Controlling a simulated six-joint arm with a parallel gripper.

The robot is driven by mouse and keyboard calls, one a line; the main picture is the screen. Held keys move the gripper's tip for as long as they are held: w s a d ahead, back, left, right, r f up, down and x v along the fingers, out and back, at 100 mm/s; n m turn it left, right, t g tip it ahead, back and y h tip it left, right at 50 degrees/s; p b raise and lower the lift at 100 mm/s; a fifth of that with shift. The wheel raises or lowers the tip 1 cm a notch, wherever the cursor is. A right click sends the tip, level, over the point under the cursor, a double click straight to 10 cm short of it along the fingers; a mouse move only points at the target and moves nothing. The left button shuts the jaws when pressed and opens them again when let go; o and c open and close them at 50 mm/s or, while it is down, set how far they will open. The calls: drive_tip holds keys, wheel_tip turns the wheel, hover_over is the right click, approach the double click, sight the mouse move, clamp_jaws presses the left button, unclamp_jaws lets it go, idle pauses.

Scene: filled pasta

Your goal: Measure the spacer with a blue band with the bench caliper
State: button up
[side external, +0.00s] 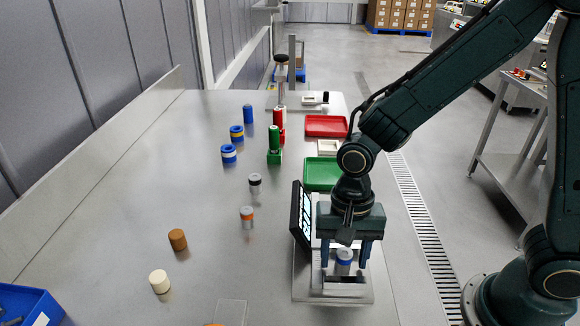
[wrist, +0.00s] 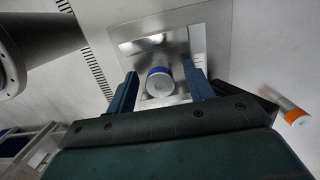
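The spacer with a blue band (side external: 344,256), a short pale grey cylinder, stands upright at the bench caliper. In the wrist view the spacer (wrist: 160,86) shows its pale round end and blue band. The bench caliper (side external: 300,286) has a light metal base and a dark display (side external: 302,217) tilted beside my gripper; its digits are unreadable here. My gripper (side external: 345,262) points down over the caliper. In the wrist view my gripper (wrist: 162,84) is open, with one finger either side of the spacer and visible gaps. Whether the caliper jaws touch the spacer is unclear.
An orange-banded spacer (side external: 247,217) and a black-banded spacer (side external: 254,183) stand left of the caliper. Brown (side external: 178,240) and cream (side external: 159,281) cylinders are farther left. Green (side external: 322,175) and red (side external: 326,126) trays lie behind. The bench's left-middle is mostly clear.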

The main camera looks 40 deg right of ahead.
wheel_tip(320, 180, up, 14)
drive_tip(key=w+d, duration=0.1)
drive_tip(key=shift+f, duration=0.15)
idle(0.7)
drive_tip(key=shift+d, duration=0.15)
drive_tip(key=s+d+r+n+t, duration=0.2)
drive_tip(key=s+d+n+t, duration=0.1)
drive_tip(key=s+d+n, duration=0.1)
drive_tip(key=s+d+r+n+t+h, duration=0.1)
drive_tip(key=s+d+r+n+t, duration=0.2)
drive_tip(key=s+d+n, duration=0.2)
drive_tip(key=shift+s+d+r+t, duration=0.3)
drive_tip(key=shift+s+d, duration=0.55)
drive_tip(key=shift+d, duration=0.95)
drive_tip(key=shift+c, duration=0.4)
